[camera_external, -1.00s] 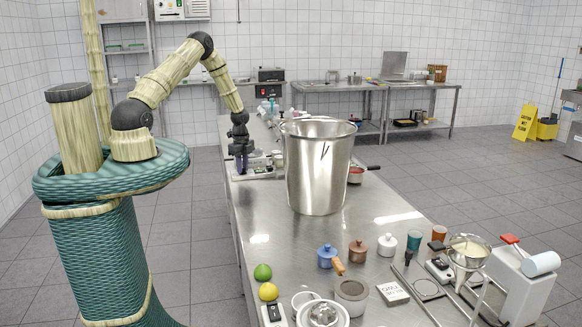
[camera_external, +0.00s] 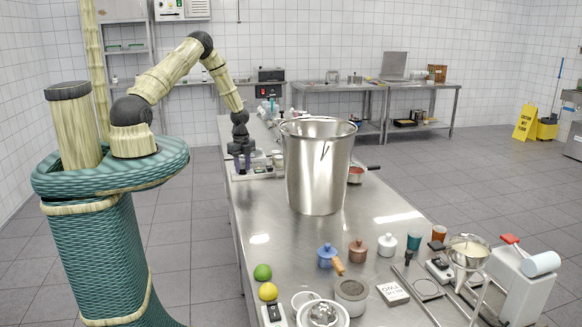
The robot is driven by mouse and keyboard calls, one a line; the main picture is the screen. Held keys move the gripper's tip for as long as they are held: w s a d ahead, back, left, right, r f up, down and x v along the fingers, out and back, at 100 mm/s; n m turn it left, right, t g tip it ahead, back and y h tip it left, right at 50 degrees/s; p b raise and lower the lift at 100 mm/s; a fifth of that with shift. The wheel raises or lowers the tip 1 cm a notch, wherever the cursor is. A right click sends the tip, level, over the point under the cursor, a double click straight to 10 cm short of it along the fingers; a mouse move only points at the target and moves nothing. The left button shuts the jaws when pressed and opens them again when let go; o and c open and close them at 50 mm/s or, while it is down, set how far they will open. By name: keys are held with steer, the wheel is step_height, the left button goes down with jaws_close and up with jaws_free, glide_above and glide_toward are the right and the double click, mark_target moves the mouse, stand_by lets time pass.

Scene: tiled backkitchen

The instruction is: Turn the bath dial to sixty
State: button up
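My gripper (camera_external: 242,163) points down at the left edge of the steel table, behind and left of the large steel pot. Its two dark fingers show a little apart, low over a pale, low device (camera_external: 262,172) at the table's edge. The bath dial itself cannot be made out; it is too small or hidden by the fingers. I cannot tell whether the fingers touch or hold anything, and no dial marking is readable.
The tall steel pot (camera_external: 316,180) stands close to the right of my gripper. A red pan (camera_external: 356,174) is behind it. Small lidded jars, a lime (camera_external: 262,272), a lemon (camera_external: 268,291) and a funnel stand (camera_external: 468,252) are nearer the camera. The mid-table is partly clear.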

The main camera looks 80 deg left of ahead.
steer(key=shift+o, duration=0.4)
step_height(320, 180, up, 17)
steer(key=b, duration=0.3)
steer(key=shift+r, duration=0.15)
stand_by(0.4)
steer(key=s+d+r+n+t, duration=0.1)
steer(key=d+n, duration=0.5)
steer(key=d, duration=1.1)
steer(key=s+d+r+n+t+b, duration=0.1)
steer(key=s+d+r+n, duration=0.2)
steer(key=d, duration=1.4)
steer(key=n, duration=0.3)
steer(key=shift+s+r+n+t, duration=0.3)
steer(key=shift+s+n, duration=0.05)
steer(key=shift+n, duration=0.05)
